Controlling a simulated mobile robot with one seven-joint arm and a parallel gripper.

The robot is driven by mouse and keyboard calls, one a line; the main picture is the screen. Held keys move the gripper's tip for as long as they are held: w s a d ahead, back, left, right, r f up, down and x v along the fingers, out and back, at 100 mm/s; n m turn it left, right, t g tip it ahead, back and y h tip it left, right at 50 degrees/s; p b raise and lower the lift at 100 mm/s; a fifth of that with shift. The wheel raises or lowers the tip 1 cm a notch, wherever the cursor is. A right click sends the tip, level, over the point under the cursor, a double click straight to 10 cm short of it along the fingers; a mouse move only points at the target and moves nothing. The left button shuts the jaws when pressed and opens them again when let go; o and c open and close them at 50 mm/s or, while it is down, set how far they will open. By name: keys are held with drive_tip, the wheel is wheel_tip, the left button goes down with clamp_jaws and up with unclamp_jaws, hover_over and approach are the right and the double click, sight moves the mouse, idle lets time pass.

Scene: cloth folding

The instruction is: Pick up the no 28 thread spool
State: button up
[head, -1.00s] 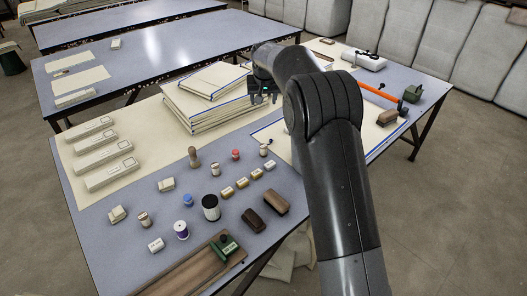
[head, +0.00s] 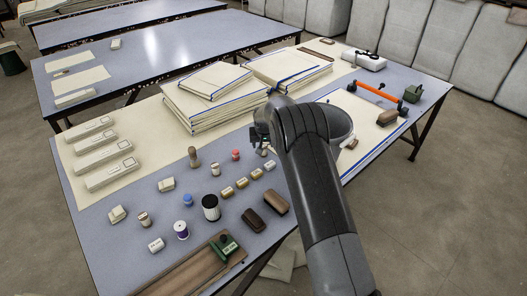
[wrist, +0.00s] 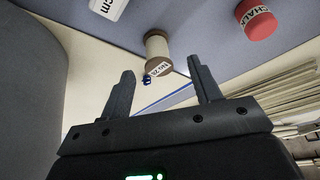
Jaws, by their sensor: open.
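The no 28 thread spool (wrist: 158,48) is pale with brown ends, and its end label reads No 28. In the wrist view it appears beyond the fingertips, in line with the gap between them. In the head view a small spool (head: 264,152) shows beside my gripper, partly hidden by the arm. My gripper (wrist: 162,70) is open and empty. In the head view it (head: 258,140) is mostly hidden behind my arm, low over the table near the spool.
A red chalk piece (wrist: 257,20) and a white block (wrist: 108,7) lie near the spool. Several small blocks (head: 242,183), a black-topped spool (head: 211,207) and brown brushes (head: 275,202) stand toward the front. Folded cloth stacks (head: 207,95) lie behind the gripper.

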sight(264, 147)
drive_tip(key=shift+x, duration=2.2)
drive_tip(key=shift+s+d+f, duration=0.1)
drive_tip(key=shift+c, duration=0.5)
drive_tip(key=c, duration=1)
drive_tip(key=shift+o, duration=0.2)
